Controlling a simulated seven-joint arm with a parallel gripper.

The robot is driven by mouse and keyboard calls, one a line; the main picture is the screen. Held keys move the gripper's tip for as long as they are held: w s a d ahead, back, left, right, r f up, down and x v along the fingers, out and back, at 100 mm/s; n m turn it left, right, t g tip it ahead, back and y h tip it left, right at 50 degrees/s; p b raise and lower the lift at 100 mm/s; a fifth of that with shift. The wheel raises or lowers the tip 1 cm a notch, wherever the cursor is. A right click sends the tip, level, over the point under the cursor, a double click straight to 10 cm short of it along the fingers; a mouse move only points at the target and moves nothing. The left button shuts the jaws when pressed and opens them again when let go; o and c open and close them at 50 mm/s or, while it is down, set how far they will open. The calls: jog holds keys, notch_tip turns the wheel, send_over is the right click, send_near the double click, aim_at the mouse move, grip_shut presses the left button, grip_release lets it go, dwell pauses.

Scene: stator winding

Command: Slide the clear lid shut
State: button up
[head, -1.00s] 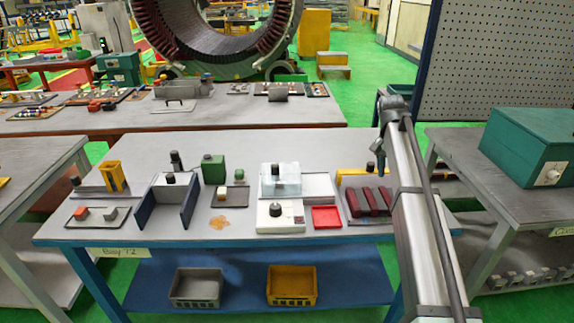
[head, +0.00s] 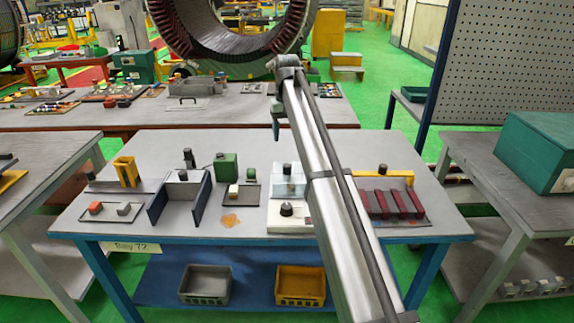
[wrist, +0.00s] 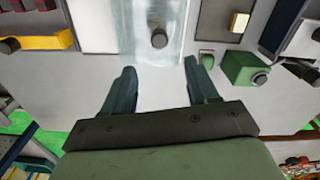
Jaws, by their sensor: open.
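The clear lid (head: 291,187) is a see-through block with a dark knob (head: 287,168) on top, near the back middle of the table. It sits at the left end of a pale tray, whose right part is hidden behind my arm in the head view. In the wrist view the lid (wrist: 183,30) and its knob (wrist: 159,40) are just beyond the fingertips. My gripper (wrist: 160,66) is open and empty, with a finger towards each side of the knob but apart from it. In the head view my gripper (head: 275,130) hangs beyond the lid, small and partly hidden.
A green block (head: 226,166) and a small tray (head: 240,202) stand left of the lid. A white box with a dark knob (head: 286,209) is in front. Dark red bars (head: 393,203) lie right of my arm.

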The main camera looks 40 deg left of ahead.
aim_at(287, 165)
notch_tip(287, 165, down, 12)
jog(key=shift+f, duration=0.1)
dwell(0.4)
grip_shut()
dwell(0.6)
